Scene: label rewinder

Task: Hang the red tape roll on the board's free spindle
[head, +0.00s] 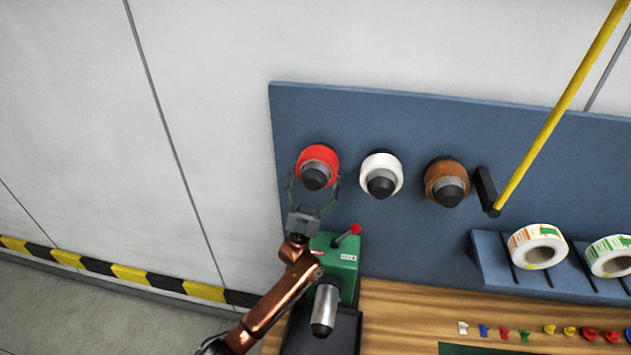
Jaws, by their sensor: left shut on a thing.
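The red tape roll (318,154) is at the left end of the blue board (420,120) in the head view. It sits around the dark-tipped left spindle (315,177), whose tip sticks out through its middle. My left gripper (314,178) comes up from below, with one finger on each side of the red roll, and is shut on it. Whether the roll touches the board behind it cannot be told. A white roll (381,163) and a brown roll (434,171) hang on the spindles to the right. My right gripper is not in view.
A green machine (346,256) with a red-knobbed lever stands just below the red roll, close to my left arm. A yellow rod (555,115) slants out at the right. Label rolls (533,234) rest on a blue rack. Small coloured clips line the wooden bench (400,315).

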